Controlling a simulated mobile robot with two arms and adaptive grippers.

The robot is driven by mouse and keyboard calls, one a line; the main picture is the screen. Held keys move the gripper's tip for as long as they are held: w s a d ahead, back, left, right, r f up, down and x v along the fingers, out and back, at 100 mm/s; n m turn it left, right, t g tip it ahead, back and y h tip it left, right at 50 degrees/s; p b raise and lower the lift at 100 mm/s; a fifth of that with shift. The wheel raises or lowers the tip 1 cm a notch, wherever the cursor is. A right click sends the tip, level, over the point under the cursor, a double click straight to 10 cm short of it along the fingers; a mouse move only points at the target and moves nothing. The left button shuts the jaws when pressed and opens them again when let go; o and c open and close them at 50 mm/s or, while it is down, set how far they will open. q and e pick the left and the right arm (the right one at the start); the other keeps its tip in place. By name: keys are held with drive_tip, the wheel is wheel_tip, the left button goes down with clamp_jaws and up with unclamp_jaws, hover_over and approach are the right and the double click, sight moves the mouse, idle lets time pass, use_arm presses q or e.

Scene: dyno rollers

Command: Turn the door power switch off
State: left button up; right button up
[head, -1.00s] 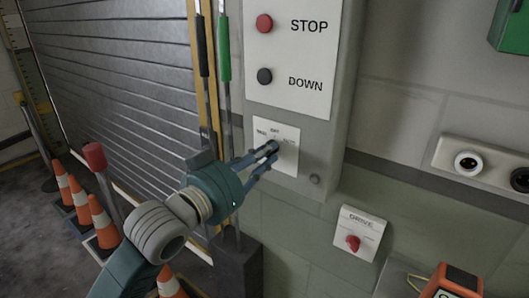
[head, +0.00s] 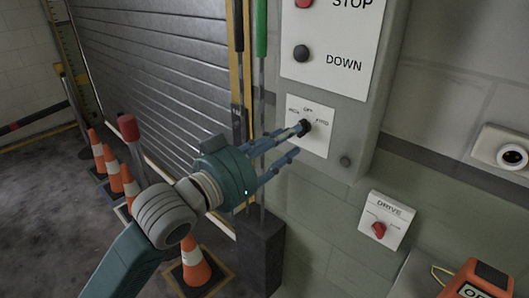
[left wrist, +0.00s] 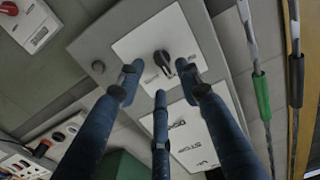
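The door power switch is a black rotary knob (head: 306,127) on a white plate (head: 318,145) with small labels, OFF above it, low on the grey control box. In the left wrist view the knob (left wrist: 164,62) shows a ridge running toward the STOP/DOWN panel; the label it points at is not clearly readable. My left gripper (head: 298,141) is in front of the plate, one finger overlapping the knob in the head view. In the left wrist view its three blue fingers (left wrist: 159,76) are spread, with the knob seen between the tips and nothing held. My right gripper is not in view.
Above the plate are a black DOWN button (head: 302,53) and a red STOP button. A DRIVE box (head: 386,221) with a red knob is at lower right. A roller shutter (head: 160,75) and orange cones (head: 196,266) are at left.

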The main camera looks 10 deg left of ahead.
use_arm(q)
drive_tip(key=v, duration=0.8)
drive_tip(key=shift+w+f, duration=0.1)
